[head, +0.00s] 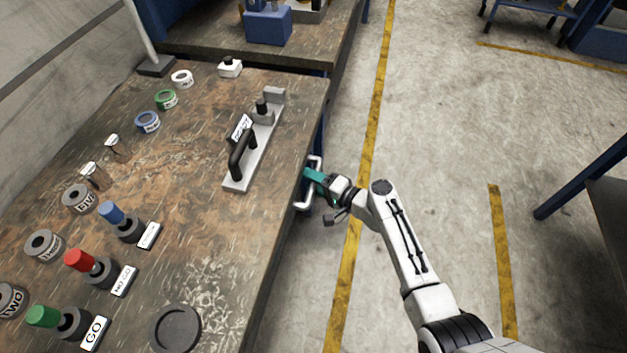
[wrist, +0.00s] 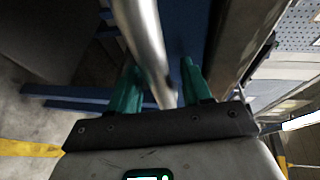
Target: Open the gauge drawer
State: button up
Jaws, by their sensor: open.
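A silver bar handle (head: 302,206) sticks out from the right side of the workbench, below its edge. It also shows in the wrist view as a thick metal bar (wrist: 145,40). My gripper (head: 312,177), with teal fingers, is at this handle. In the wrist view the bar runs between the two spread fingers of my gripper (wrist: 160,75). I cannot tell if either finger touches it. The drawer front is hidden under the bench edge in the head view, so I cannot see how far the drawer stands out.
The workbench top (head: 190,215) holds a grey fixture with a black handle (head: 242,155), coloured plug gauges (head: 95,270), rings (head: 147,122) and a round dark dish (head: 175,328). A second bench stands behind. The floor (head: 450,130) right of the bench is clear.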

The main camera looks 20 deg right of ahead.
grip_shut()
dwell(0.3)
dwell(0.3)
jog(key=s+d+b, duration=0.2)
jog(key=s+d, duration=0.7)
jog(key=d, duration=0.3)
jog(key=s+d+b, duration=0.2)
jog(key=s+d, duration=0.7)
jog(key=d, duration=0.4)
jog(key=shift+s+d+b, duration=0.15)
jog(key=shift+s+b, duration=0.15)
jog(key=shift+b, duration=0.1)
grip_release()
